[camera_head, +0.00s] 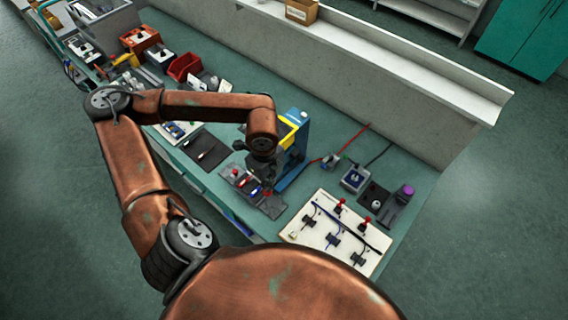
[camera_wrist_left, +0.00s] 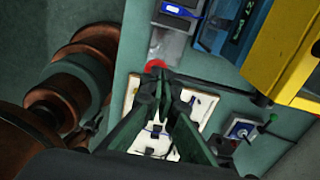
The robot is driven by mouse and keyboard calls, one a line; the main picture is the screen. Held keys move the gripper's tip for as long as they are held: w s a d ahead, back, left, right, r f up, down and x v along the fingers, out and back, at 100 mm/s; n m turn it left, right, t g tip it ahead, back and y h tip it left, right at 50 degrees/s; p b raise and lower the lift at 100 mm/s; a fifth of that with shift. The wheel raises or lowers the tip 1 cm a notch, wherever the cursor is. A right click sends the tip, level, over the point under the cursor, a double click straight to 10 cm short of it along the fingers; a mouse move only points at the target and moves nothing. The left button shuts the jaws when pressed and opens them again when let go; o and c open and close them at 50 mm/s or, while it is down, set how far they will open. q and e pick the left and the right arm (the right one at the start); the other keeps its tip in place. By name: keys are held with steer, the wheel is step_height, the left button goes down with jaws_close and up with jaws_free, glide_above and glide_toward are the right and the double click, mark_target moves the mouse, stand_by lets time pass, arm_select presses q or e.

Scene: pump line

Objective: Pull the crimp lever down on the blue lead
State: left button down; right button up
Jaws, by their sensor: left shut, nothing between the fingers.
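The crimp press (camera_head: 297,155) is a blue body with a yellow part, standing on the bench. It also fills the upper right of the left wrist view (camera_wrist_left: 285,60). A red ball knob, which looks like the lever's end, shows in the wrist view (camera_wrist_left: 155,64), just beyond my left fingertips (camera_wrist_left: 165,90). My left gripper (camera_head: 263,170) is beside the press, above its front side, shut and empty. I cannot tell whether it touches the knob. A blue item, perhaps the blue lead (camera_wrist_left: 184,12), lies in a grey tray. The lever's shaft is mostly hidden. My right gripper is not in view.
A pale board (camera_head: 318,236) with black clips and red-knobbed parts lies right of the press. A small switch box (camera_head: 354,179) and a dark tray with a purple knob (camera_head: 408,190) are behind it. A low wall (camera_head: 400,115) runs along the bench's back.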

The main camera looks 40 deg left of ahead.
arm_select(q)
step_height(320, 180, up, 10)
steer(key=w+p, duration=0.1)
steer(key=p, duration=0.3)
steer(key=shift+w+p, duration=0.3)
steer(key=shift+w, duration=0.05)
steer(key=shift+r, duration=0.1)
steer(key=shift+d+r, duration=0.1)
stand_by(0.4)
